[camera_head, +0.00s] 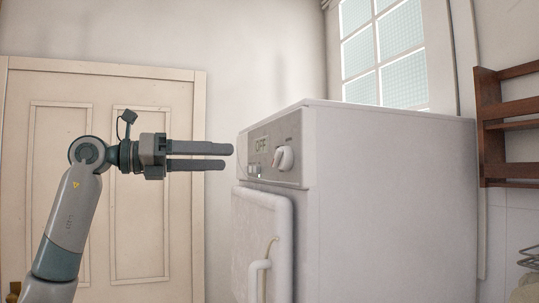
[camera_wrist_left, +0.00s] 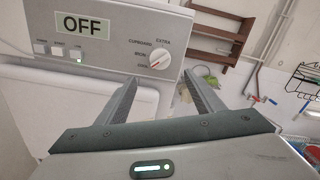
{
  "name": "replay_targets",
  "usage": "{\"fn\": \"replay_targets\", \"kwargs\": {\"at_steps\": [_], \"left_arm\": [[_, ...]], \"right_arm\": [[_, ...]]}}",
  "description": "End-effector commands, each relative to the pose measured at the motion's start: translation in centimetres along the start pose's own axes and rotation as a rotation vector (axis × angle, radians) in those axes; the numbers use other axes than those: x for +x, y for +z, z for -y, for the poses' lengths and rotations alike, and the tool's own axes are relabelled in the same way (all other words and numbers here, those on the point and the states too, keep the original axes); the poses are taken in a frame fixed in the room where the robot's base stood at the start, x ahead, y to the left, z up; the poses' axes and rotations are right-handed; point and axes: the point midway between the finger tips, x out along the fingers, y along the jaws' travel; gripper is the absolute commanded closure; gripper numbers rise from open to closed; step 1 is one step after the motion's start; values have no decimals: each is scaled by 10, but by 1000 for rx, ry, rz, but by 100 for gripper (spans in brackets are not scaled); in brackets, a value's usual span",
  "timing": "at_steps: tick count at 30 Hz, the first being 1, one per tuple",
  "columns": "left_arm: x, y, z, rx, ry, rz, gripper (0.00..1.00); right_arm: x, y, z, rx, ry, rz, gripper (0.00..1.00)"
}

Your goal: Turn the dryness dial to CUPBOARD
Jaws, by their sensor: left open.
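The white dryness dial (camera_head: 284,159) is on the front panel of the white dryer, right of a display reading OFF. In the left wrist view the dial (camera_wrist_left: 160,59) has a red mark on its lower-left side, toward the lowest label; CUPBOARD is printed at its upper left and EXTRA at its upper right. My left gripper (camera_head: 228,156) is open and empty, its fingers level and pointing at the panel, short of it and apart from the dial. In the left wrist view the fingers of the left gripper (camera_wrist_left: 158,82) appear below and either side of the dial. My right gripper is not in view.
The dryer (camera_head: 390,190) has a door with a protruding handle (camera_head: 260,277) below the panel. Small buttons (camera_wrist_left: 58,50) sit under the display (camera_wrist_left: 82,25). A brown wooden rack (camera_head: 495,125) hangs on the right wall. The space between gripper and panel is clear.

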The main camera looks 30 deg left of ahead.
Motion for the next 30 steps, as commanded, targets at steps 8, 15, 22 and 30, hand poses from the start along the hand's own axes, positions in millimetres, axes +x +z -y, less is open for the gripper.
{"fn": "replay_targets", "kwargs": {"at_steps": [8,15,22,30], "left_arm": [[52,3,2,-2,-3,-2,39],[94,3,2,-2,-3,-1,39],[120,1,1,-1,-1,-1,39],[127,0,0,0,0,0,39]], "right_arm": [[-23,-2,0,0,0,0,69],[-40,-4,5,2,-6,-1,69],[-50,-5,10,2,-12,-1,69],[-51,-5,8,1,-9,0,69]]}}
